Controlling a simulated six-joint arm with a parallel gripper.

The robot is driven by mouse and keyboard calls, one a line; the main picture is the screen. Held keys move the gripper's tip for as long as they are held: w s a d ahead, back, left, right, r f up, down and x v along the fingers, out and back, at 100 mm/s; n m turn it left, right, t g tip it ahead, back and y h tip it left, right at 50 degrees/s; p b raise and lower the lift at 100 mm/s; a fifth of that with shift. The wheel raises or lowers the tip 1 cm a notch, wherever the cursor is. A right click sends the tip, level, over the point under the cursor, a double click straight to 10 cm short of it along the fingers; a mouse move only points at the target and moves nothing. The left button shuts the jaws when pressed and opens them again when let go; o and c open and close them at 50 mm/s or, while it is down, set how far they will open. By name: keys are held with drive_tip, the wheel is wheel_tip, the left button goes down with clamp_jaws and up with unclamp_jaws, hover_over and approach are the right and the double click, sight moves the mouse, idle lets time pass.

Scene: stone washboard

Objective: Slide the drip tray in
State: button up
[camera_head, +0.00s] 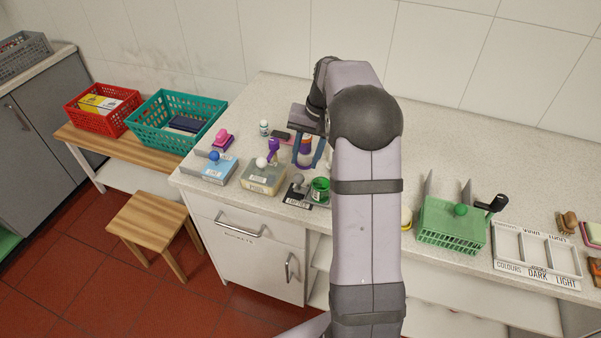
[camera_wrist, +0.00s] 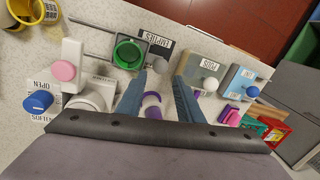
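No part is clearly marked as a drip tray, and I cannot tell which thing it is. Candidates with knobs are the blue-topped box (camera_head: 219,172), the beige-topped box (camera_head: 262,180) and the green slotted rack (camera_head: 452,226) with a green knob. My gripper (camera_head: 306,165) points down over the counter behind the black "EMPTIES" plate (camera_head: 293,197). In the wrist view my gripper (camera_wrist: 160,82) has its two blue fingers apart. A purple item (camera_wrist: 152,99) shows between them, and a grey knob (camera_wrist: 160,65) lies just beyond the tips. No grip on anything shows.
A green round container (camera_head: 320,190) stands near the gripper. A white sorting tray (camera_head: 538,250) is at right. Red (camera_head: 102,108) and teal (camera_head: 176,120) baskets stand on a bench at left. My arm hides the counter's middle.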

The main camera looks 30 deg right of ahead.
sight(300, 175)
drive_tip(key=shift+w+a+f+p, duration=0.15)
drive_tip(key=shift+f+p, duration=0.25)
drive_tip(key=shift+f, duration=0.75)
drive_tip(key=shift+w+a+f+p, duration=0.1)
drive_tip(key=shift+a+f+p, duration=0.25)
drive_tip(key=shift+f, duration=0.8)
drive_tip(key=shift+w+a+f+p, duration=0.1)
drive_tip(key=shift+f+p, duration=0.35)
drive_tip(key=shift+f, duration=0.7)
drive_tip(key=shift+c, duration=0.2)
